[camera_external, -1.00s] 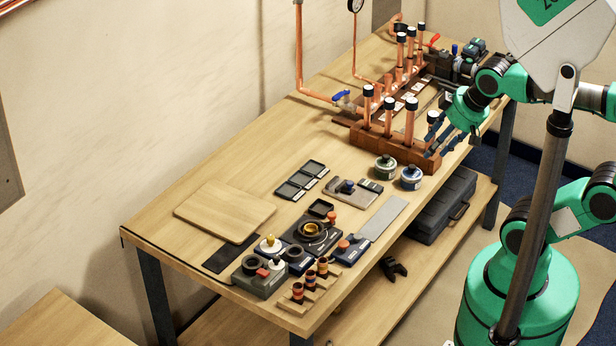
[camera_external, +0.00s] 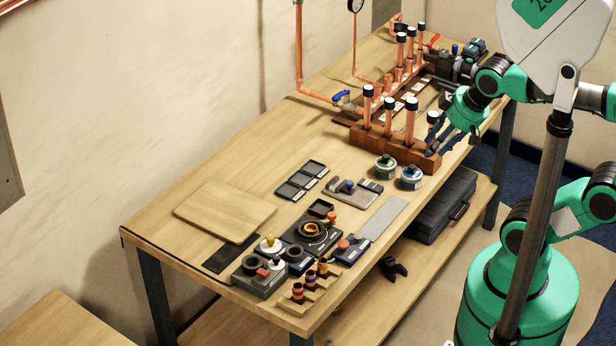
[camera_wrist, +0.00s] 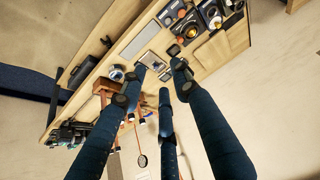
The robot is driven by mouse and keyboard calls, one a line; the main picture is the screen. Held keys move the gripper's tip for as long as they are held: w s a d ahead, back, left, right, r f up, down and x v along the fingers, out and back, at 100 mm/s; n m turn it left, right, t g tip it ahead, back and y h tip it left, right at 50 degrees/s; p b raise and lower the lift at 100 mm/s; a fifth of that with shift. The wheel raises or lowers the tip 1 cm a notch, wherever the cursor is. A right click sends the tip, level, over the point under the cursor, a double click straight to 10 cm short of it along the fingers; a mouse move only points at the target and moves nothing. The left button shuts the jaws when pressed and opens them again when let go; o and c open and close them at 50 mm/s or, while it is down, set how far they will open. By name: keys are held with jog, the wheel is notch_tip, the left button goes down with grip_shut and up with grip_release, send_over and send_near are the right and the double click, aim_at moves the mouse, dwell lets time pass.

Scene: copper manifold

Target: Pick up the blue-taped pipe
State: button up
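Copper pipes with dark tops stand upright in a wooden block (camera_external: 372,146) on the bench. Three front pipes show clearly: a left pipe (camera_external: 367,112), a middle pipe (camera_external: 388,122) and a right pipe (camera_external: 409,126). Another pipe top (camera_external: 433,117) shows beside my gripper (camera_external: 436,140). I cannot tell which pipe has blue tape. My gripper's dark blue fingers are spread at the block's right end; contact with the pipe there is unclear. In the wrist view the fingers (camera_wrist: 152,84) are apart with nothing held between them; the block (camera_wrist: 104,88) is partly hidden behind them.
A second row of capped pipes (camera_external: 400,62) stands behind, near a wall pipe with a blue valve handle (camera_external: 341,95). Two round tins (camera_external: 386,167) sit in front of the block. A wooden board (camera_external: 225,211) and small tools lie toward the bench's near end.

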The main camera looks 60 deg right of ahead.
jog(key=n+g+p, duration=0.2)
jog(key=g+p, duration=0.2)
jog(key=g, duration=0.2)
send_over(310, 273)
notch_tip(310, 273, down, 22)
jog(key=shift+r, duration=0.2)
jog(key=shift+f, duration=0.1)
jog(key=shift+f+b, duration=0.5)
jog(key=shift+f, duration=3.7)
